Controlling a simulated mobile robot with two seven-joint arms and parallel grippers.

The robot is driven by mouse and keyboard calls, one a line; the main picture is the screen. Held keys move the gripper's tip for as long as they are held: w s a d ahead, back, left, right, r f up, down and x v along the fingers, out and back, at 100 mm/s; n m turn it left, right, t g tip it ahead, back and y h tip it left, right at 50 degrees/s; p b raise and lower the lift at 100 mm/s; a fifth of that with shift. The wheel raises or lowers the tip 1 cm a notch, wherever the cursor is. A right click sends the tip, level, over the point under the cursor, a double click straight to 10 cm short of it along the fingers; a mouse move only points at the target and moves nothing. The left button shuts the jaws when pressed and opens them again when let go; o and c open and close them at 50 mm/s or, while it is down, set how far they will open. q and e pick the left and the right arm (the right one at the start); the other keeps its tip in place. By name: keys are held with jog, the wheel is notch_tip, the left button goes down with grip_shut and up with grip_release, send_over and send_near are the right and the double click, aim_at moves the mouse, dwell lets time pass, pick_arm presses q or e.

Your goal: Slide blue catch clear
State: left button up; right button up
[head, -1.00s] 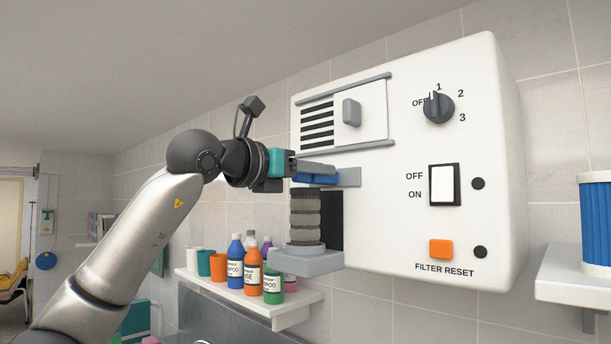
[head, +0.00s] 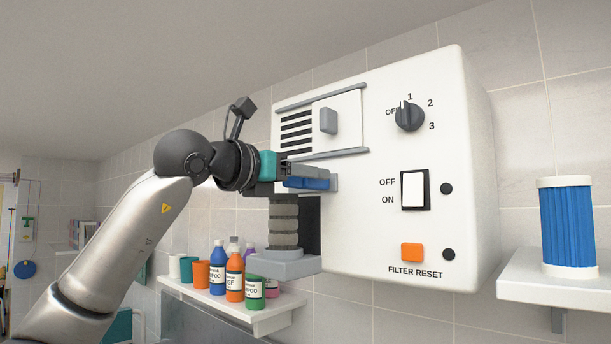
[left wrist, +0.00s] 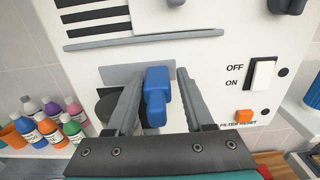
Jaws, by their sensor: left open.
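The blue catch (head: 312,183) sits on a grey plate (head: 334,182) on the front of the white wall unit (head: 350,230), above a dark opening. A grey ribbed cylinder (head: 284,222) stands below the catch in front of the opening. My right gripper is not in view.
The unit carries a vent slider (head: 328,120), a dial (head: 409,116), a rocker switch (head: 414,190) and an orange button (head: 411,252). A shelf (head: 250,312) with bottles and cups is below left. A blue pleated filter (head: 568,226) stands on the right shelf (head: 560,277).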

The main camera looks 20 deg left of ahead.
pick_arm(q)
jog(key=b+v, duration=0.4)
jog(key=v, duration=1.1)
jog(key=shift+a, duration=0.1)
